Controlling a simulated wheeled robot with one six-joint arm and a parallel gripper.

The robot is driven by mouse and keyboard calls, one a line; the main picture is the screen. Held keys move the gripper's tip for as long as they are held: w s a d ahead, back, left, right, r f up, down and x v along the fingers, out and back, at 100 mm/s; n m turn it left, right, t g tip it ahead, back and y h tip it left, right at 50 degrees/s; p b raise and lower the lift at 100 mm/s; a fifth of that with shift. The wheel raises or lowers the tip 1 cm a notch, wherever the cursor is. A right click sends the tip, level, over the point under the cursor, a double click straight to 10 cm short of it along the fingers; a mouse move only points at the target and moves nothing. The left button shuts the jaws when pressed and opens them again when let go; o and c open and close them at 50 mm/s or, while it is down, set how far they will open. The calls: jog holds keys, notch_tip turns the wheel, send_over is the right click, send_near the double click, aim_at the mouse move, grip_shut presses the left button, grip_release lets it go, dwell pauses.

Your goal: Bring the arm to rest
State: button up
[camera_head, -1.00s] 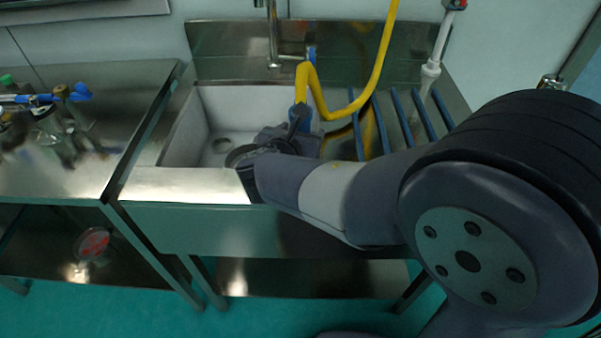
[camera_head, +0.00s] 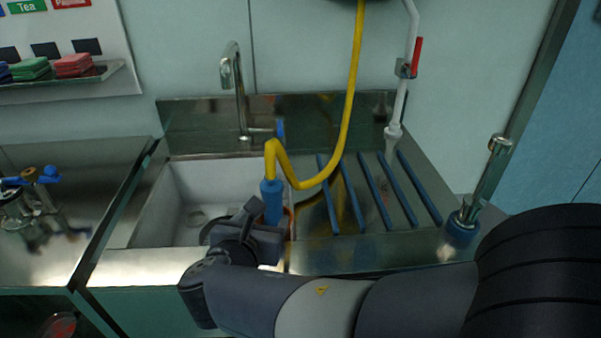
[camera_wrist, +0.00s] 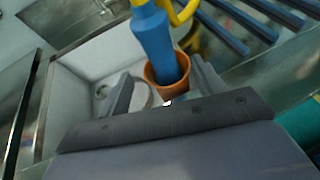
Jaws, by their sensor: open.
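My gripper (camera_head: 250,222) is over the front right part of the sink (camera_head: 150,222), with its arm reaching in from the lower right. In the wrist view, its two fingers (camera_wrist: 165,92) are spread apart. A blue nozzle (camera_wrist: 154,42) on a yellow hose stands with its lower end in an orange cup-like holder (camera_wrist: 155,84), just beyond and between the fingertips. I cannot tell whether the fingers touch the holder. In the head view the nozzle (camera_head: 271,202) shows behind my gripper, which hides most of the holder.
A faucet (camera_head: 238,85) stands behind the sink. Blue bars (camera_head: 372,190) lie on the drainboard at right, near a white pipe with a red handle (camera_head: 415,58) and an upright metal post (camera_head: 484,185). Glassware stands on the left bench (camera_head: 95,195). The yellow hose (camera_head: 352,90) hangs from above.

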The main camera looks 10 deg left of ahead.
jog(key=b+x, duration=0.1)
jog(key=x, duration=0.9)
jog(key=shift+s+d, duration=0.1)
jog(key=shift+w, duration=0.25)
jog(key=shift+s+r+p, duration=0.1)
jog(key=shift+r+p, duration=0.15)
jog(key=shift+p, duration=0.05)
